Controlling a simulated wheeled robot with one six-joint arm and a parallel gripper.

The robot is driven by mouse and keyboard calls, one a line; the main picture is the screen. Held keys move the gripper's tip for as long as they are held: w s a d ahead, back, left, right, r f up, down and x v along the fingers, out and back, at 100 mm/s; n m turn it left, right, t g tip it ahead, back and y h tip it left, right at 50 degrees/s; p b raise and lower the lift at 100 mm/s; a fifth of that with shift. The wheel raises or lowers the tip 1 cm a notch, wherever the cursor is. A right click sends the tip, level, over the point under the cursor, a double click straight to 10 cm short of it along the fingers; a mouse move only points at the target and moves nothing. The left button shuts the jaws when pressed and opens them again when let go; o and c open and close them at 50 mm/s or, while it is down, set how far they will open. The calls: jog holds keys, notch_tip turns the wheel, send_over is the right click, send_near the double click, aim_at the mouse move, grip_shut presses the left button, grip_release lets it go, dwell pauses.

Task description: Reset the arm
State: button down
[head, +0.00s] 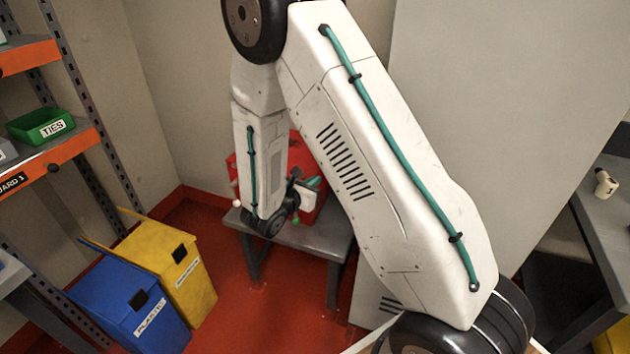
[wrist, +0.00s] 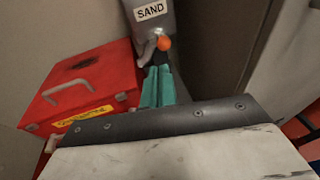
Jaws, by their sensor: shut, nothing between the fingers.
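My white arm (head: 385,160) with a teal cable fills the middle of the head view. Its upper link rises from the lower right and its forearm hangs down over a low grey bench. My gripper (head: 314,183) is small and partly hidden there, above the bench. In the wrist view my gripper (wrist: 157,72) shows two teal fingers side by side, closed together with nothing between them. They point toward the foot of a grey container marked SAND (wrist: 151,22), which has an orange knob. I cannot tell whether they touch it.
A red box (wrist: 85,85) with a grey handle is close to the left of the fingers. The low bench (head: 322,237) stands against the wall. Blue (head: 125,300) and yellow (head: 178,265) bins and a shelf rack (head: 75,147) are at left. A grey table (head: 603,220) is at right.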

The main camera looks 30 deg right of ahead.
dwell(0.3)
jog(key=s+d+r+m+g+y, duration=0.1)
jog(key=s+r+m+g+y, duration=0.1)
jog(key=s+r+m+g, duration=0.45)
jog(key=s+r+m+g+y, duration=0.15)
jog(key=s+m+g, duration=0.25)
jog(key=s+m, duration=0.5)
jog(key=s+a+r+m+t+y, duration=0.2)
jog(key=s+a+r+m+y, duration=0.2)
jog(key=s+r, duration=0.3)
jog(key=s+a+r+m+t+y, duration=0.3)
jog(key=s+a+r+y, duration=0.3)
jog(key=s+r, duration=0.2)
jog(key=shift+s+a+r+m+y, duration=0.15)
jog(key=shift+s+m+y, duration=0.25)
jog(key=shift+s, duration=0.2)
